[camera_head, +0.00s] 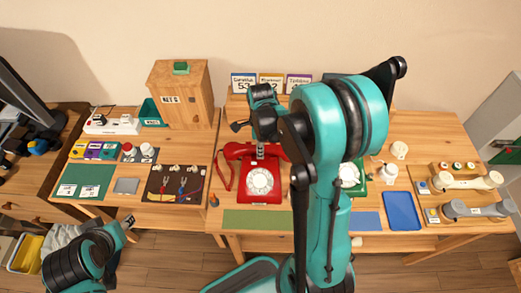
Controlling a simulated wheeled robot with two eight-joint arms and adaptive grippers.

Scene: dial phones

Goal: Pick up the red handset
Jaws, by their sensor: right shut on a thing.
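The red dial phone (260,181) stands on the table left of centre, its pale round dial facing up. The red handset (238,151) lies crosswise at the phone's back edge, and its middle is partly covered by my gripper. My right gripper (260,151) comes down from above and is shut on the handset. Whether the handset is lifted off the cradle is hard to tell. A red cord (223,172) hangs at the phone's left. Part of my left arm shows at the lower left; its gripper is not visible.
My right arm hides much of a green phone (361,180). A cream handset (467,181) and a grey handset (478,209) lie at the right near a blue tray (402,211). A wooden box (181,96) stands back left. A green mat (257,220) lies clear in front.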

